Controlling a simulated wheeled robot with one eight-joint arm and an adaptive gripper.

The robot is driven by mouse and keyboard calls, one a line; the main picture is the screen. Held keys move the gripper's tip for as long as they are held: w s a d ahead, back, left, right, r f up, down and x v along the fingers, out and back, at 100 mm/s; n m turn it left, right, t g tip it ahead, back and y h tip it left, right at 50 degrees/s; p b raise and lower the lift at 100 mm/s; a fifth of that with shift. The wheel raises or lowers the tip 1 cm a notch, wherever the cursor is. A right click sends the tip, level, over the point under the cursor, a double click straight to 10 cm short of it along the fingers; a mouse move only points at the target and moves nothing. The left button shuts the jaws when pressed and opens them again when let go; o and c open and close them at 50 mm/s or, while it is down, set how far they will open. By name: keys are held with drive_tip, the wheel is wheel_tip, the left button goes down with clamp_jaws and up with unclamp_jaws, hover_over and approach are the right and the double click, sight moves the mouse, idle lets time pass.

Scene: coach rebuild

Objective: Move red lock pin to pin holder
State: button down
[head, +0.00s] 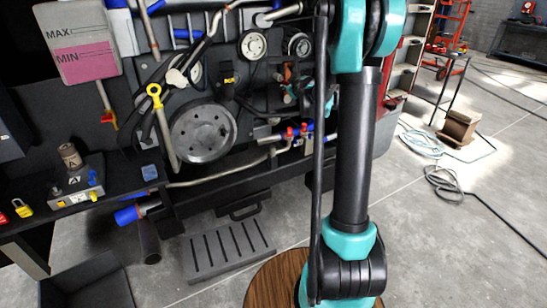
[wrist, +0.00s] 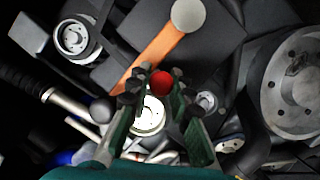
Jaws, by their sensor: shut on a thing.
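In the wrist view, the red lock pin (wrist: 162,82) shows as a round red end between my fingertips. My gripper (wrist: 158,90) is shut on it, with dark green fingers on either side, in front of the engine parts. The rest of the pin is hidden. In the head view, my arm covers part of the engine bay, and I cannot make out the pin there. I cannot tell for sure which thing is the pin holder in either view.
The engine bay holds a large grey pulley (head: 203,132), belts and pipes. An orange bar (wrist: 158,57) lies just beyond my fingertips. At the left, a dark shelf carries a grey box (head: 75,188) and a yellow padlock (head: 22,208). A round wooden top (head: 262,283) stands below.

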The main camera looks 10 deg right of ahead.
drive_tip(key=s+d, duration=0.3)
drive_tip(key=s, duration=0.5)
idle(0.9)
drive_tip(key=shift+s+d, duration=0.1)
